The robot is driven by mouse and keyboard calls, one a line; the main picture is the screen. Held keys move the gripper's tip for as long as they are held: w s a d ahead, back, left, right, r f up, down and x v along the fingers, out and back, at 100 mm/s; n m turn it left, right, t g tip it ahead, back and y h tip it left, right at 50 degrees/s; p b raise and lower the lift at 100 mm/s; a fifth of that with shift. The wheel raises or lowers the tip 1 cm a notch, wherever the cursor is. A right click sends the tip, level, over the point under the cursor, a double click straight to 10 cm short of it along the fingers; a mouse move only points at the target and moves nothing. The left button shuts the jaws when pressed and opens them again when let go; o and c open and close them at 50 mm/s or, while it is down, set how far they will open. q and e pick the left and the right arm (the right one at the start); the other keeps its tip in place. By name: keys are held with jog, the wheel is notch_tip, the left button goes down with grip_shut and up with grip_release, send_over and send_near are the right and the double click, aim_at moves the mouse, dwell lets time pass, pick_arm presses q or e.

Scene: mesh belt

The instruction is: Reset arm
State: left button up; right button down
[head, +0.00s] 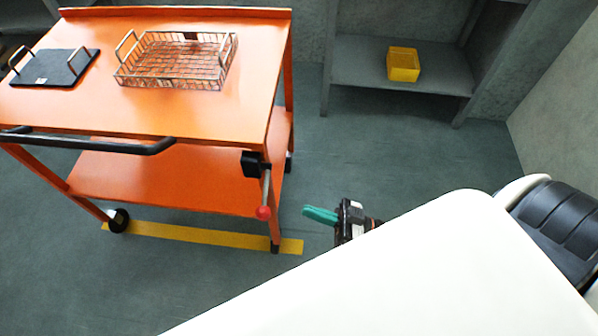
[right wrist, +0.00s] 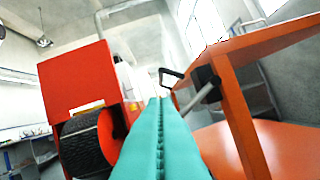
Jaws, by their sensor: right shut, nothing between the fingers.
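My right gripper (head: 321,215) shows in the head view to the right of the orange cart's lower end, with its green fingers pointing left. In the right wrist view its fingers (right wrist: 160,125) are pressed together with nothing between them. It is apart from the cart. My left gripper is in neither view. A large white part of my own arm covers the lower right of the head view.
An orange cart (head: 70,112) stands at left, bearing a wire basket (head: 174,84) and a dark tray (head: 52,67). A lever with a red knob (head: 263,212) juts from its leg. A yellow bin (head: 403,65) sits on a grey shelf (head: 350,72). A red machine with a mesh belt (right wrist: 88,140) shows in the wrist view.

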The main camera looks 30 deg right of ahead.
jog(key=shift+d, duration=0.15)
dwell(0.4)
jog(key=d+f+m+g+h+p, duration=0.1)
jog(key=d+f+h, duration=0.25)
jog(key=f, duration=0.45)
jog(key=d+f+m+g+h+p, duration=0.1)
jog(key=d+f+m+h, duration=0.1)
jog(key=f+h, duration=0.4)
jog(key=d+f+m+g+h+p, duration=0.1)
jog(key=d+f+h, duration=0.15)
jog(key=f, duration=0.65)
jog(key=s+a+f+g+h+p, duration=0.1)
jog(key=s+f+g, duration=0.4)
jog(key=s, duration=0.6)
jog(key=s+a+f+g+h+p, duration=0.1)
jog(key=s+a+f+g+h, duration=0.1)
jog(key=s+f+g, duration=0.3)
jog(key=s+f+h, duration=0.1)
jog(key=s+f, duration=0.3)
jog(key=s, duration=0.3)
jog(key=shift+s+p, duration=0.15)
jog(key=shift+p, duration=0.2)
jog(key=shift+a, duration=0.1)
